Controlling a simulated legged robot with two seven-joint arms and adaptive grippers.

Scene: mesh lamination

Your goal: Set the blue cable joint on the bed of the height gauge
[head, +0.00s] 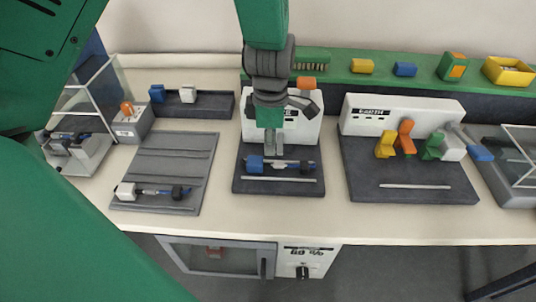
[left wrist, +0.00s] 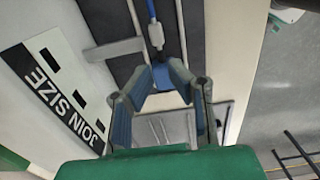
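A cable joint with a blue end block (head: 255,164), a pale middle and a dark far end lies across the dark bed (head: 250,187) of the middle station. The wrist view shows this station's white panel (left wrist: 45,85), marked "JOIN SIZE". I take it for the height gauge. My left gripper (head: 272,148) points down just above the joint. In the left wrist view its fingers (left wrist: 172,88) are apart, with the joint's blue block (left wrist: 174,72) just beyond and between the tips. I see no grip on it. My right gripper is not in view.
A grey plate (head: 165,165) at left holds another joint with a white block (head: 126,191). A right station (head: 410,190) carries yellow, orange and green parts. A green shelf (head: 335,68) with blocks runs along the back. The table's front strip is clear.

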